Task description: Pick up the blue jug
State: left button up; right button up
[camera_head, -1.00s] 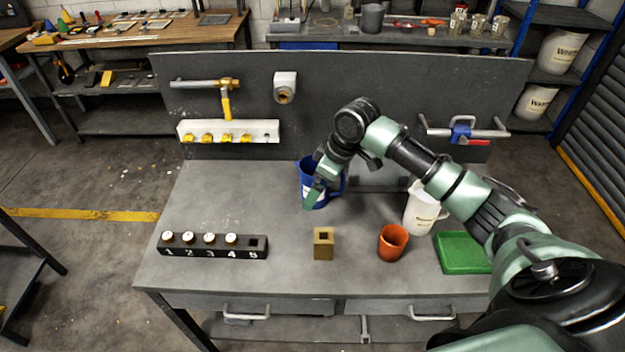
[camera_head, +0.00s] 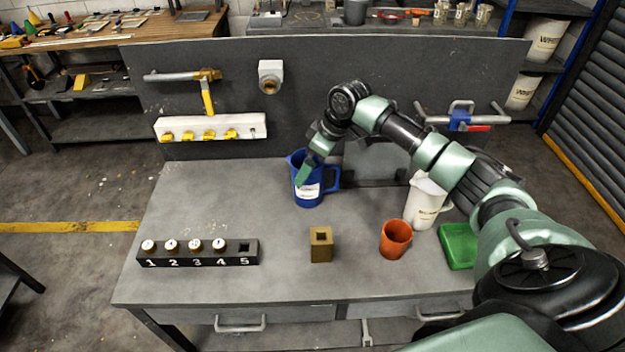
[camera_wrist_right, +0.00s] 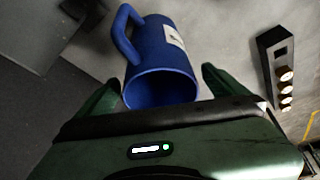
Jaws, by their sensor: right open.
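The blue jug (camera_head: 309,190) stands upright on the grey workbench, near its back edge, with its handle to the right and a white label on its front. My right gripper (camera_head: 308,172) is at the jug's upper part in the head view. In the right wrist view, the blue jug (camera_wrist_right: 160,62) shows its open mouth towards me, between the two green fingers of my right gripper (camera_wrist_right: 160,85). The fingers are apart, with gaps beside the jug. Whether either finger touches it cannot be told. My left gripper is not in view.
A brass block (camera_head: 321,246), an orange cup (camera_head: 395,240), a white jug (camera_head: 422,204) and a green tray (camera_head: 459,246) stand on the bench. A black numbered holder (camera_head: 197,256) with several knobs is at left. A dark back panel (camera_head: 330,75) rises behind.

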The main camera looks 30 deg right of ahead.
jog(key=p+x, duration=0.1)
jog(key=x, duration=0.3)
jog(key=shift+s+d+f, duration=0.1)
jog(key=shift+d, duration=0.05)
jog(key=c, duration=1.3)
jog(key=shift+c, duration=1)
